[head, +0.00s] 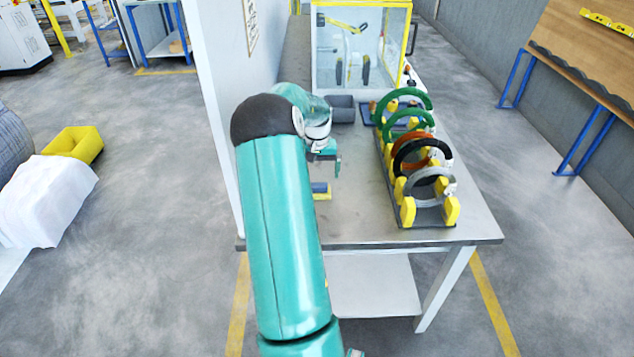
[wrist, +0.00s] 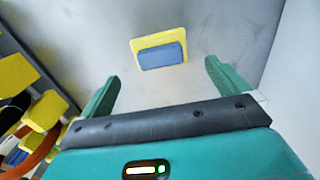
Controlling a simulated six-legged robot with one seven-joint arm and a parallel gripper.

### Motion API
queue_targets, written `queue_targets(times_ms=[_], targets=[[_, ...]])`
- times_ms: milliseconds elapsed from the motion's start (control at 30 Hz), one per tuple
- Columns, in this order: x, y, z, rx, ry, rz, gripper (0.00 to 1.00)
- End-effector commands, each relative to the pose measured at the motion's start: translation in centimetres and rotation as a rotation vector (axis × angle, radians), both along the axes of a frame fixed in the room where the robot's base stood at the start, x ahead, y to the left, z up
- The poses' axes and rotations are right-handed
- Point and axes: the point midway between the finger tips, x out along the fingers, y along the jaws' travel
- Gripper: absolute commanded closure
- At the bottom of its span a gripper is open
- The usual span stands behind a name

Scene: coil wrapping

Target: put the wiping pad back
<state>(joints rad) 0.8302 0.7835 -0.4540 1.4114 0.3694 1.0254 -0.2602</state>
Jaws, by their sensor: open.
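The wiping pad (wrist: 160,54) has a blue block on a yellow base. In the wrist view it lies flat on the grey table top, ahead of and between my open fingers. In the head view the pad (head: 321,190) shows near the table's left side, partly hidden by my arm. My gripper (wrist: 160,88) is open and empty, with its two green fingers apart and not touching the pad. In the head view my gripper (head: 327,162) hangs above the table close to the pad, mostly hidden behind my arm.
A rack (head: 430,215) with yellow supports holds several rings along the table's right side. A grey bin (head: 341,109) stands farther back, before a clear cabinet with a yellow frame (head: 360,6). A white wall panel (head: 222,60) borders the table's left. The table top between pad and rack is clear.

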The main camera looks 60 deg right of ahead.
Motion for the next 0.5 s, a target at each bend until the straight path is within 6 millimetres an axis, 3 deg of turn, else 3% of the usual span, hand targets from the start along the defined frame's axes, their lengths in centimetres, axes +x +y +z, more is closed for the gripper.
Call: queue_targets(times_ms=[200,500], targets=[[0.0,0.0,4.2,-0.003,-0.001,0.000,0.00],[0.0,0.0,5.7,0.000,0.000,-0.001,0.00]])
